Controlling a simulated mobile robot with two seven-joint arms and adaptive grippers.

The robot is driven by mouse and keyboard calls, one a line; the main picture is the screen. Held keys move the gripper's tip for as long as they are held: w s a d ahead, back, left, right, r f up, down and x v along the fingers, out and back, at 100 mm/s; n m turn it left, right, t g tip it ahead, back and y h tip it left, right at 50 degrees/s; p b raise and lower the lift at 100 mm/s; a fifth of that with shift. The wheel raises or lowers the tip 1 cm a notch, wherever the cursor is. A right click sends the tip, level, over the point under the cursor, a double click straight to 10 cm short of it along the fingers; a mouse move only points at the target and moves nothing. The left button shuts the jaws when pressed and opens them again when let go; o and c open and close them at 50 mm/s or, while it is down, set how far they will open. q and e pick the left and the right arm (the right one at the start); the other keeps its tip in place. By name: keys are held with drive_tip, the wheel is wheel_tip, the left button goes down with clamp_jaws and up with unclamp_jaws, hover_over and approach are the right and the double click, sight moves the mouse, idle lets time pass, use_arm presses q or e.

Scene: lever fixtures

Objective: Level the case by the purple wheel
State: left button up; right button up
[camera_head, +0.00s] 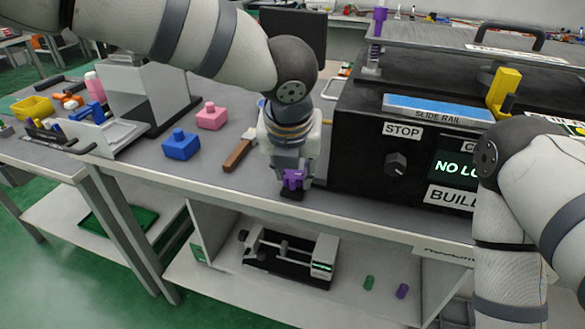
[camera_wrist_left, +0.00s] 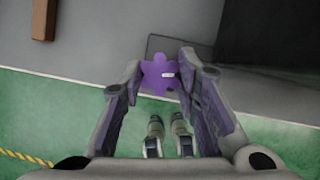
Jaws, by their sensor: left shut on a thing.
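The purple wheel (camera_head: 293,179) is a small lobed knob at the table's front edge, left of the black case (camera_head: 352,150). My left gripper (camera_head: 292,172) points down and is shut on the wheel, one finger on each side in the left wrist view (camera_wrist_left: 161,80). A dark flat piece lies under the wheel. The case carries a knob, a lit display and labels. Whether it sits level I cannot tell. My right gripper is out of view.
A brown-handled tool (camera_head: 238,154), a blue block (camera_head: 181,145) and a pink block (camera_head: 212,116) lie left of my left gripper. My right arm stands before the case's right side. A shelf (camera_head: 345,290) below holds a small device and two small cylinders.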

use_arm(q)
drive_tip(key=n+y, duration=0.1)
drive_tip(key=n, duration=0.1)
drive_tip(key=n+y, duration=0.1)
drive_tip(key=n, duration=0.2)
drive_tip(key=shift+d+n, duration=0.1)
drive_tip(key=shift+n, duration=0.2)
idle(0.5)
drive_tip(key=o, duration=1.2)
drive_tip(key=shift+c, duration=0.2)
drive_tip(key=v, duration=1.2)
drive_tip(key=shift+w, duration=0.2)
drive_tip(key=shift+r+g, duration=0.1)
drive_tip(key=shift+g, duration=0.2)
